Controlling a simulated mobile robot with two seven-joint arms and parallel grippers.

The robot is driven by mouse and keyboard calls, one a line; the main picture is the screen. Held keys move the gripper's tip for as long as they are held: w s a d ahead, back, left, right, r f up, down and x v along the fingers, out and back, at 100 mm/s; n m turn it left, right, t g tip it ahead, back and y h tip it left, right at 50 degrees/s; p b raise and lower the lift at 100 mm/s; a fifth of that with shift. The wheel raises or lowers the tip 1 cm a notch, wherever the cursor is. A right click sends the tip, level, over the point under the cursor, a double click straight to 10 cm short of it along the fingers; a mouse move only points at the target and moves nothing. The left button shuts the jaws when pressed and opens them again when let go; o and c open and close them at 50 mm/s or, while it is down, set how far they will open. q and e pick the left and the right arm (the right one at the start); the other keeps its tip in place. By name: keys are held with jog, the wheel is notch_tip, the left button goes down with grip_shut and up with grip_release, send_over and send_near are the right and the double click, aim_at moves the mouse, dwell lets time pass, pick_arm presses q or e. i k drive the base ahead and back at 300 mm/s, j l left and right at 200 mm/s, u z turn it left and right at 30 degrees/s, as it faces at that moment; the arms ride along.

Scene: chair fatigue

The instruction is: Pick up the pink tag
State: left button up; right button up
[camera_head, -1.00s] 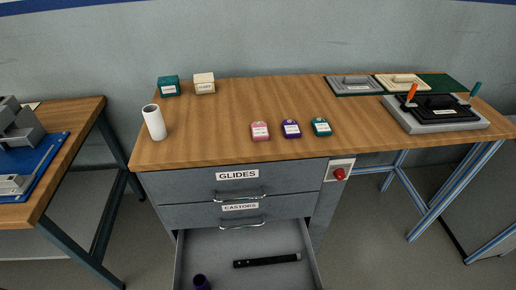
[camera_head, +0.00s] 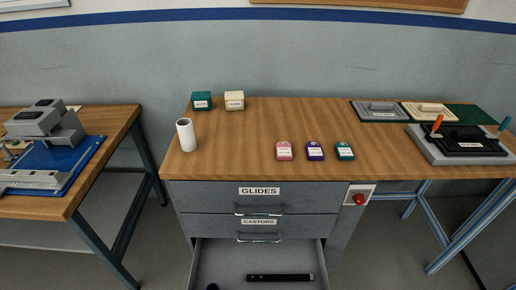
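The pink tag (camera_head: 284,151) lies on the wooden workbench near its front edge, with a white label on its face. It is the leftmost of three tags in a row. Nothing touches or covers the pink tag. Neither of my grippers shows in the head view.
A white cylinder (camera_head: 186,136) stands left on the workbench (camera_head: 240,145). Teal (camera_head: 201,101) and cream (camera_head: 234,100) boxes sit behind. A grey fixture (camera_head: 436,150) is at right. The lower open drawer (camera_head: 230,265) juts out in front, holding a black bar (camera_head: 280,278).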

aim_at(283, 149)
jog(key=i+l+u, duration=0.1)
jog(key=l+u, duration=0.45)
jog(key=l, duration=0.3)
jog(key=l+u, duration=0.2)
jog(key=l, duration=2.15)
jog(key=i+u, duration=0.05)
jog(key=i, duration=0.05)
